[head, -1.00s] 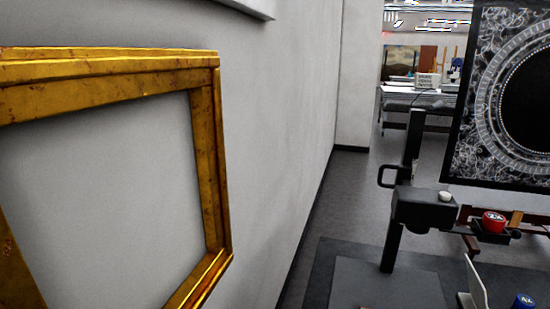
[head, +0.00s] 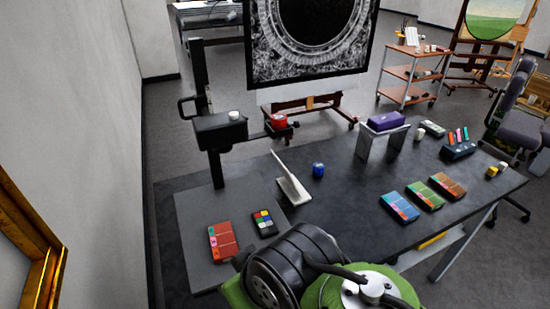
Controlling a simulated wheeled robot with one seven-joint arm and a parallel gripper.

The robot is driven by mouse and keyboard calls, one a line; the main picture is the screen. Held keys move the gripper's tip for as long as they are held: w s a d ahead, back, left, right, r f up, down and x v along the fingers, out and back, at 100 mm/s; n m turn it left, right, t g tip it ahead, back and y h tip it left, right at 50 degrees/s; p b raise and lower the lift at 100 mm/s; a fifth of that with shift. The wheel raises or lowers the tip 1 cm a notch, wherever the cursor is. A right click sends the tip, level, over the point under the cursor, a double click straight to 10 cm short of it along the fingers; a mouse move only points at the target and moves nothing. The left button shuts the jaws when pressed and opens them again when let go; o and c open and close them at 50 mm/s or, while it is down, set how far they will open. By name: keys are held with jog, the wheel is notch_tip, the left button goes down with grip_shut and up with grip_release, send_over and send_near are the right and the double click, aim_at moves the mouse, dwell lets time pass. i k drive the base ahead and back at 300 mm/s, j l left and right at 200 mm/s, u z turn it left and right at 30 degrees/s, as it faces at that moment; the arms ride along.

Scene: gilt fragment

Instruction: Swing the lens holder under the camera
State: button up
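The camera (head: 222,131) is a black box on an upright black column (head: 201,80) at the left end of the dark table. A short dark arm sticks out to its right, with a red round piece (head: 279,121) at its end. This seems to be the lens holder; it sits to the right of the camera, not beneath it. A grey baseboard (head: 190,210) lies below the camera. Black and green parts of my arm fill the bottom middle. My gripper is not visible.
On the dark table (head: 345,220) are colour cards (head: 222,241), a white angled stand (head: 291,185), a blue jar (head: 318,169) and a purple block (head: 386,121) on a grey bridge. A gilt frame (head: 30,245) is on the left wall. A dark patterned panel (head: 310,50) stands behind.

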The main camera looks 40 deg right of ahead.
aim_at(278, 134)
jog(key=k+l, duration=0.1)
jog(key=l, duration=0.3)
jog(key=l+u, duration=0.15)
jog(key=l, duration=0.2)
jog(key=k+l, duration=0.2)
jog(key=l, duration=0.2)
jog(key=k+l+u, duration=0.15)
jog(key=l, duration=0.6)
jog(key=k+l+u, duration=0.1)
jog(key=l, duration=0.25)
jog(key=i+j, duration=0.15)
jog(key=j, duration=0.25)
jog(key=i+j+u, duration=0.1)
jog(key=j, duration=0.25)
jog(key=i+j, duration=0.15)
jog(key=j, duration=0.25)
jog(key=u, duration=0.05)
